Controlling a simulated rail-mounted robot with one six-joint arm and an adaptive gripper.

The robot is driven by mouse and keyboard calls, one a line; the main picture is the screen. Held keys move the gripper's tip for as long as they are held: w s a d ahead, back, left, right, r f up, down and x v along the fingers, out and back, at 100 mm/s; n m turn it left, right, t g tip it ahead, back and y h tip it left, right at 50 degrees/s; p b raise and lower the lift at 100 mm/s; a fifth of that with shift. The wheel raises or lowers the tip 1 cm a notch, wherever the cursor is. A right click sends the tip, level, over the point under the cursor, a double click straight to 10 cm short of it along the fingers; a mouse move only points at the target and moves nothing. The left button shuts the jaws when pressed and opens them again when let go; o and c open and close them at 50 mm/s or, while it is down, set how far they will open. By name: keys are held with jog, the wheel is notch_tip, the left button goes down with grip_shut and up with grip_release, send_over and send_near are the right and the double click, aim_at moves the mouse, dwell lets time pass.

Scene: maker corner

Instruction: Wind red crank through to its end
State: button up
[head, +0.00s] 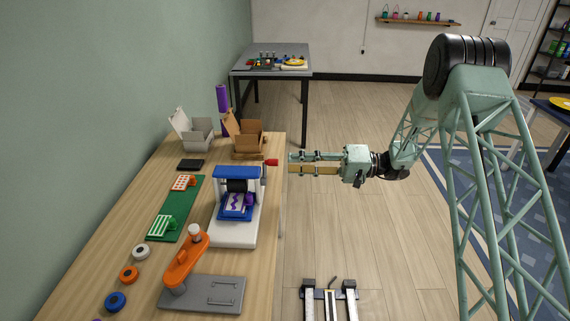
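The red crank (271,162) is a small red handle on the right side of a blue and white press-like machine (236,205) on the wooden bench. It sticks out at the machine's far right, near the bench's right edge. My gripper (290,162) comes in from the right, with its long fingers pointing left at the crank. A gap shows between the two fingers, and they look open and empty. The tips end just to the right of the red handle and seem apart from it. The crank's arm and shaft are small and hard to make out.
An orange lever device (184,262) on a grey plate stands at the front of the bench. A green board (176,208) lies left of the machine. Two open boxes (248,137) stand behind it. The floor right of the bench is mostly free.

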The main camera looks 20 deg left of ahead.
jog(key=shift+v, duration=1.95)
